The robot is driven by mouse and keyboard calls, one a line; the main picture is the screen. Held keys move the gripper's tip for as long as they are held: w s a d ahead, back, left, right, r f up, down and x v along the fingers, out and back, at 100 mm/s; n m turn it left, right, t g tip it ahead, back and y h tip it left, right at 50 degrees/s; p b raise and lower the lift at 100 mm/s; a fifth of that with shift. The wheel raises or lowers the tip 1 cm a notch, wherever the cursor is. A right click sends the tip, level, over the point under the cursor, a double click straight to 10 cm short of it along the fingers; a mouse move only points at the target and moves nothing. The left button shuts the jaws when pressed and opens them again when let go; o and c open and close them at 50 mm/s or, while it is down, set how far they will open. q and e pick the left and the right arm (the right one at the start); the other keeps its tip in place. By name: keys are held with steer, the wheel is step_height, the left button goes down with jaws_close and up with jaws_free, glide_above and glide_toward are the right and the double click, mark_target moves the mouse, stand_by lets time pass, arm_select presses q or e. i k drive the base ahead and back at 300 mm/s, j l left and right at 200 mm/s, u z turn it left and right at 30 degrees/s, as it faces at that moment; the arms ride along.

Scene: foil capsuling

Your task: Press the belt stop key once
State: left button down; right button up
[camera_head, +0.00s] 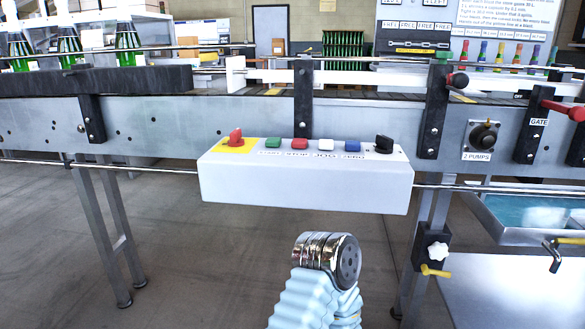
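A light grey control box (300,185) is fixed on the front of the conveyor, in the middle of the view. Its sloped top carries a red knob (235,136) on a yellow plate, then a green key (273,142), a red key (300,143), a white key (326,145), a blue key (352,146) and a black knob (384,143). The labels below the keys are too small to read surely. A chrome and pale blue sleeved link of my arm shows low in the middle, below the box and apart from it. Neither gripper's fingers are visible.
The conveyor (190,120) runs across the view with thin rails and black brackets. Green bottles (128,40) stand at its left. At right are a gate label, a pump knob (484,136) and a tray (525,235). Open floor lies below the conveyor.

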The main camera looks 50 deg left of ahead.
mark_target(297, 143)
steer(key=u, duration=1.45)
